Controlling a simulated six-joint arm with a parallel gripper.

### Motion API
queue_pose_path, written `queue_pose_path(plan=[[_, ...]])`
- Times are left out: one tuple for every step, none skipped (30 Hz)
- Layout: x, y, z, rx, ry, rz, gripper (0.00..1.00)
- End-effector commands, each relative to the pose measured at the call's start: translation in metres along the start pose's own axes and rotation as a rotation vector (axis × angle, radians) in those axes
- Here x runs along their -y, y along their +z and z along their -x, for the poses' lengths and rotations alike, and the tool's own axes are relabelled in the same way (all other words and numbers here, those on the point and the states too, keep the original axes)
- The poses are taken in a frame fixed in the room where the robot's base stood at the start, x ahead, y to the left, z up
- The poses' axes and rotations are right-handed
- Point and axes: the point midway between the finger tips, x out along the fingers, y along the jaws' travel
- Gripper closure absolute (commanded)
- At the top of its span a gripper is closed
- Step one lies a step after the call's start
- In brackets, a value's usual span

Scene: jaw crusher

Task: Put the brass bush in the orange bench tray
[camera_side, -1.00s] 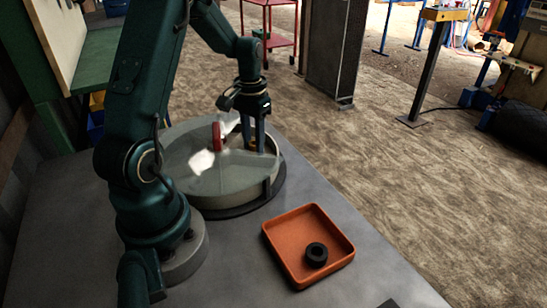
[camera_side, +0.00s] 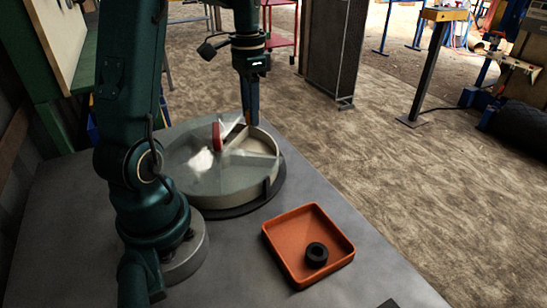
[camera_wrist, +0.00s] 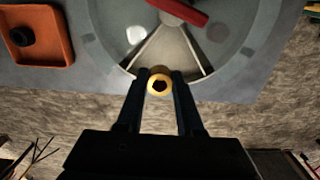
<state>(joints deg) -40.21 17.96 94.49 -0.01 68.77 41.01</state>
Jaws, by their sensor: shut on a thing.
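My gripper (camera_wrist: 160,80) is shut on the brass bush (camera_wrist: 159,85), a yellow ring with a dark hole, held between the fingertips in the wrist view. In the side view my gripper (camera_side: 250,118) points down above the far right part of the round dish, and I cannot make out the bush there. The orange bench tray (camera_side: 282,261) lies on the bench in front and to the right of the dish. It also shows at the upper left of the wrist view (camera_wrist: 52,14). A black ring (camera_side: 316,254) lies inside it.
The round grey dish (camera_side: 215,192) has a clear cover with an open wedge and a red handle (camera_side: 217,136) at its middle. The grey bench (camera_side: 230,265) is bare between dish and tray.

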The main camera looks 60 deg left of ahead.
Motion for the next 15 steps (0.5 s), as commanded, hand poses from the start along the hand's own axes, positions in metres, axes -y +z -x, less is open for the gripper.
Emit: queue_pose_path(plan=[[-0.008, 0.002, 0.000, 0.002, 0.002, -0.107, 1.00], [-0.013, 0.004, -0.001, 0.004, 0.004, -0.177, 1.00], [-0.020, 0.006, -0.001, 0.006, 0.005, -0.272, 1.00], [-0.026, 0.008, -0.002, 0.008, 0.007, -0.344, 1.00], [-0.032, 0.010, -0.001, 0.007, 0.007, -0.417, 1.00], [-0.040, 0.013, -0.002, 0.008, 0.008, -0.515, 1.00], [-0.046, 0.015, -0.002, 0.009, 0.008, -0.587, 1.00], [-0.052, 0.017, -0.002, 0.009, 0.009, -0.657, 1.00], [-0.060, 0.020, -0.002, 0.009, 0.008, -0.750, 1.00], [-0.066, 0.023, -0.002, 0.010, 0.008, -0.814, 1.00], [-0.072, 0.026, -0.002, 0.009, 0.007, -0.880, 1.00], [-0.080, 0.029, -0.002, 0.008, 0.006, -0.960, 1.00], [-0.087, 0.032, -0.002, 0.008, 0.005, -1.018, 1.00], [-0.092, 0.035, -0.002, 0.007, 0.002, -1.063, 1.00], [-0.098, 0.037, -0.001, 0.006, -0.001, -1.106, 1.00]])
